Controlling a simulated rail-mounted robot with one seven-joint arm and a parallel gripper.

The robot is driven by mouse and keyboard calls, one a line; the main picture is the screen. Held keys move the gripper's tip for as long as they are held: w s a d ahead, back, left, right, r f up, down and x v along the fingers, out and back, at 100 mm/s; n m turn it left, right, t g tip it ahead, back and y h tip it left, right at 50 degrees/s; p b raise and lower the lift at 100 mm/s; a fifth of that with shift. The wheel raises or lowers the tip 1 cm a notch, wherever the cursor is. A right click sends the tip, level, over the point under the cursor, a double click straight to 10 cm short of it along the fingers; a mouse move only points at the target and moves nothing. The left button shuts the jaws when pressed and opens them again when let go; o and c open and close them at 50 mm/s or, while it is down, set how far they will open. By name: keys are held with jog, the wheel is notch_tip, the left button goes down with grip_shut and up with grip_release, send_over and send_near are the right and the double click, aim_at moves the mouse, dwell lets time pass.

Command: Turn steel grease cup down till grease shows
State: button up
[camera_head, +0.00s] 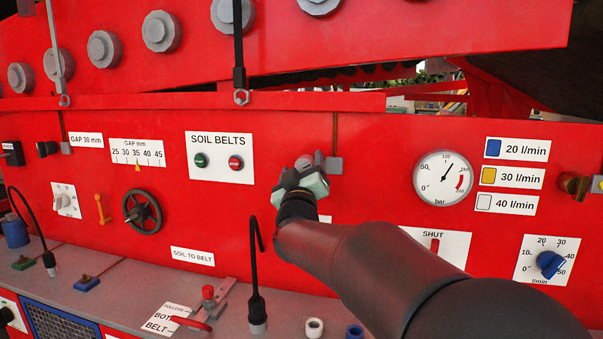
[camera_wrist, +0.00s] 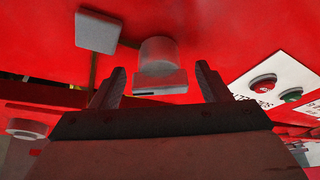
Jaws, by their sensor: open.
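The grey steel grease cup (camera_wrist: 160,52) stands out from the red panel in the wrist view, a round body with a squarish grey piece (camera_wrist: 160,84) at its near side. My gripper (camera_wrist: 162,70) is open, one finger on each side of the cup, with visible gaps; I cannot tell whether the fingertips reach around it. In the head view the cup (camera_head: 304,161) is a small grey shape just above my gripper (camera_head: 301,182), which hides much of it. I see no grease.
A grey block (camera_head: 333,165) on a thin line is right of the cup; it also shows in the wrist view (camera_wrist: 97,32). The SOIL BELTS button plate (camera_head: 220,157) is to the left, the pressure gauge (camera_head: 443,178) to the right. A black flexible stalk (camera_head: 256,290) rises below.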

jog(key=b+v, duration=0.4)
jog(key=v, duration=1.3)
jog(key=shift+s, duration=0.15)
jog(key=shift+f, duration=0.15)
